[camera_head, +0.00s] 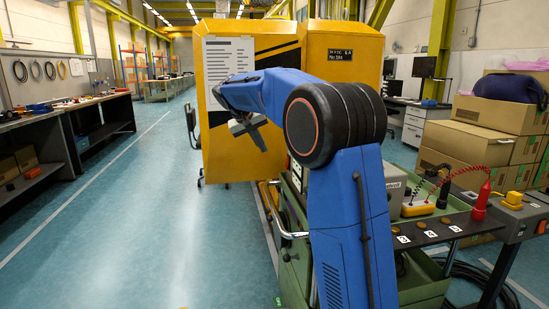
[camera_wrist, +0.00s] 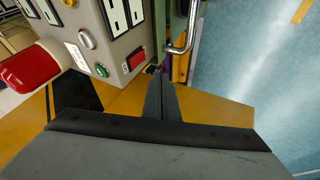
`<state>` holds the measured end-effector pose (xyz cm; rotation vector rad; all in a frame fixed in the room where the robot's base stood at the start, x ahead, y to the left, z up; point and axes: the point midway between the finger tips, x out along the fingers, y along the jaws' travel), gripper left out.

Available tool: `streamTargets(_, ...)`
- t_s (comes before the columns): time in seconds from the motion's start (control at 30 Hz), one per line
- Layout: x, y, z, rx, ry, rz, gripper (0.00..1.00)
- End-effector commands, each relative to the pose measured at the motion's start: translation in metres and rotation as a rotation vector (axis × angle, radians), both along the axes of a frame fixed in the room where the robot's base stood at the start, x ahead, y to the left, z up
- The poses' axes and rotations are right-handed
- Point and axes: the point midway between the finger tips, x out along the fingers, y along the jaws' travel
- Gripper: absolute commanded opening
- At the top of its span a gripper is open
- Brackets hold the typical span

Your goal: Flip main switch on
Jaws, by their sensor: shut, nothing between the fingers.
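A grey control box (camera_wrist: 112,42) fills the upper left of the wrist view. A large red handle-like part (camera_wrist: 32,70) is at the left; I cannot tell which red part is the main switch. My gripper (camera_wrist: 158,72) is shut and empty, its tips close beside the red rectangular switch; contact cannot be told. My gripper (camera_head: 258,145) also shows in the head view, in front of a yellow cabinet.
The yellow cabinet (camera_head: 340,60) stands ahead with a paper sheet (camera_head: 228,72) on it. A green trolley (camera_head: 424,283) stands on the right near a metal handle (camera_head: 290,234). Cardboard boxes (camera_head: 465,140) are piled at right. Blue floor (camera_head: 140,230) at left is clear.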

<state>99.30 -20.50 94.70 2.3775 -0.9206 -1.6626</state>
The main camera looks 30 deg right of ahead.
Motion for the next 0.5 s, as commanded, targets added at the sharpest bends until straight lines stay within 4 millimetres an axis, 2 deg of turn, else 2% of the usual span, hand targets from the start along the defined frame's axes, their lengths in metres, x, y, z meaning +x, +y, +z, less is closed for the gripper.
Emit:
streamTargets(0.17, 0.004, -0.011, -0.018, 0.000, 0.003, -0.001, 0.00)
streamTargets(0.5, 0.017, -0.043, -0.067, -0.001, 0.003, -0.001, 0.00)
